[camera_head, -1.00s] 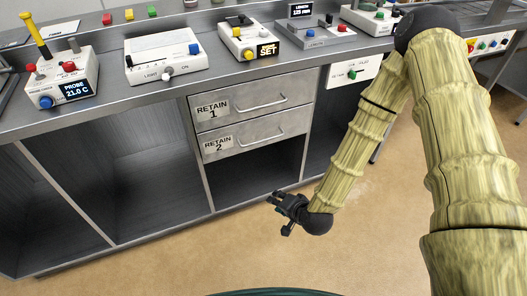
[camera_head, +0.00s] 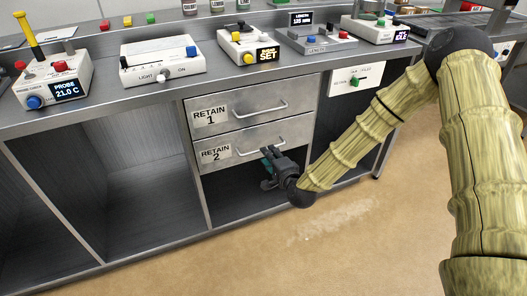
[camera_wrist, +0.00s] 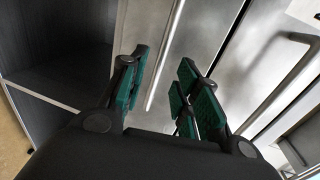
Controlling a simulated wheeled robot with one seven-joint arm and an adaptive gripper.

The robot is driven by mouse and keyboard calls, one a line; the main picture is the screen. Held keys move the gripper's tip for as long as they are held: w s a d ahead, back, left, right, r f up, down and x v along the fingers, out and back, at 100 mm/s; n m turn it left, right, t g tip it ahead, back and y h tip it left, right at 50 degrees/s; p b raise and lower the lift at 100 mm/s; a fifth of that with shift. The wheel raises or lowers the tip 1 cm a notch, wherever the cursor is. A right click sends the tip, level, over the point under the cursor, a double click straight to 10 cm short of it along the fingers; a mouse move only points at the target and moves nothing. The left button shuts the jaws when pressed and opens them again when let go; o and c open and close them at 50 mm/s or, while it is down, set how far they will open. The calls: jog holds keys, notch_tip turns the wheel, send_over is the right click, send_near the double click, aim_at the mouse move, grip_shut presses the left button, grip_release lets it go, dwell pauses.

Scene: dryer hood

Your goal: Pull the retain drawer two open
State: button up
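The retain drawer two (camera_head: 296,131) is the lower grey drawer front, labelled RETAIN 2, and looks shut. Its bar handle (camera_head: 250,151) is partly hidden behind my gripper (camera_head: 268,167). My gripper is in front of that drawer's lower right part. In the wrist view my gripper (camera_wrist: 165,80) is open, with green pads apart. The handle (camera_wrist: 166,55) shows as a slanted bar seen between the fingers, ahead of them. I cannot tell whether any finger touches it.
The RETAIN 1 drawer (camera_head: 290,95) is above, shut, and its handle (camera_wrist: 290,72) shows at right in the wrist view. An open dark bay lies below the drawers. The counter (camera_head: 110,108) above carries several instruments. A switch panel (camera_head: 356,79) is at right.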

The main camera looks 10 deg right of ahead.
jog(key=shift+x, duration=2.75)
grip_shut()
